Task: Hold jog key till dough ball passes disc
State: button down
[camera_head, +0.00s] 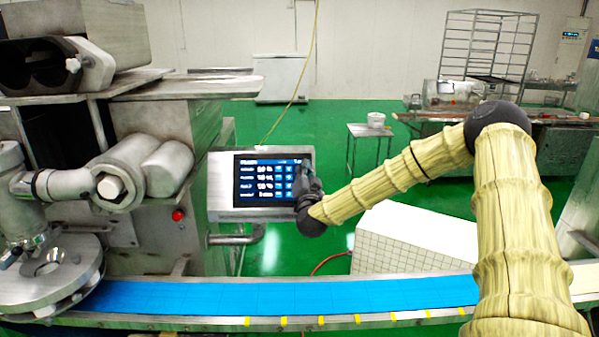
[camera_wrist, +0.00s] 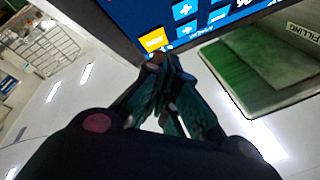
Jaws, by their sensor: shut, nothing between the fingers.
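The control panel (camera_head: 262,183) stands beyond the belt with its blue screen lit. My gripper (camera_head: 304,172) is at the panel's right edge, covering part of the screen's side. In the wrist view my gripper (camera_wrist: 158,62) is shut and empty. Its fingertips are at the lower edge of a yellow key (camera_wrist: 152,41), which may be the jog key; its label is too blurred to read. I cannot tell whether they touch it. A round metal disc (camera_head: 62,272) sits at the left end of the blue belt (camera_head: 290,298). No dough ball is in view.
Blue plus keys (camera_wrist: 184,10) lie beside the yellow key. A red button (camera_head: 178,215) is on the machine body left of the panel. A white tiled block (camera_head: 415,240) stands behind the belt, below my arm. The visible belt is clear.

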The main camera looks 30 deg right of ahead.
jog(key=shift+w+d+f+b, duration=0.35)
jog(key=shift+w+b, duration=0.15)
jog(key=shift+b, duration=0.15)
dwell(2.4)
jog(key=shift+s+a+r, duration=0.1)
jog(key=shift+a, duration=0.05)
dwell(2.6)
jog(key=shift+s+a+r, duration=0.25)
jog(key=shift+s+r, duration=0.05)
jog(key=shift+s, duration=0.15)
jog(key=shift+s+a+r+p, duration=0.55)
jog(key=shift+s+a+r, duration=0.1)
jog(key=shift+s, duration=0.25)
jog(key=shift+s+a+r+p, duration=0.55)
jog(key=shift+s+r, duration=0.1)
jog(key=shift+s, duration=0.25)
